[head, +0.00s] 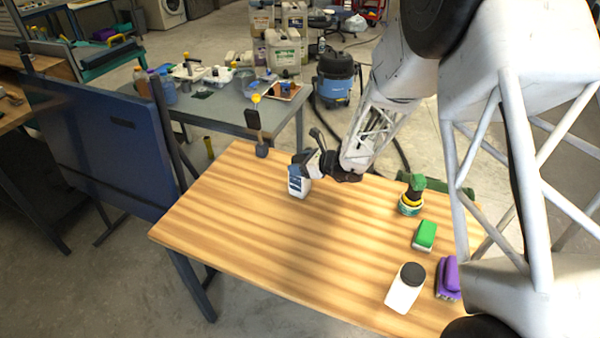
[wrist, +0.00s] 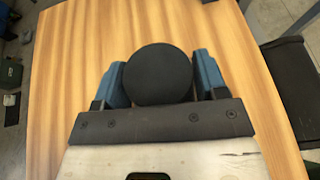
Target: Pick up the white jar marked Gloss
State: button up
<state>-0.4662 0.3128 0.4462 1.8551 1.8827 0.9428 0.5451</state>
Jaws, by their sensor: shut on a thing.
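A white jar with a dark blue label (head: 299,187) is in my gripper (head: 303,166) near the far edge of the wooden table. The label is too small to read. In the wrist view, its round black lid (wrist: 158,75) sits between the blue finger pads of my gripper (wrist: 159,82), which is shut on the jar. The jar looks upright; I cannot tell whether its base touches the table. A second white jar with a black lid (head: 404,291) stands at the table's near right; no label shows on its visible side.
The table's left and middle are clear. A blue vacuum (head: 335,78) stands behind.

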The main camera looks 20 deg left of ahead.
aim_at(300, 158)
jog(key=shift+r, duration=0.15)
jog(key=shift+r, duration=0.75)
notch_tip(300, 158, up, 2)
jog(key=s+d+r, duration=0.1)
jog(key=s+d, duration=0.8)
jog(key=s, duration=0.4)
jog(key=shift+r, duration=0.15)
jog(key=shift+d, duration=0.15)
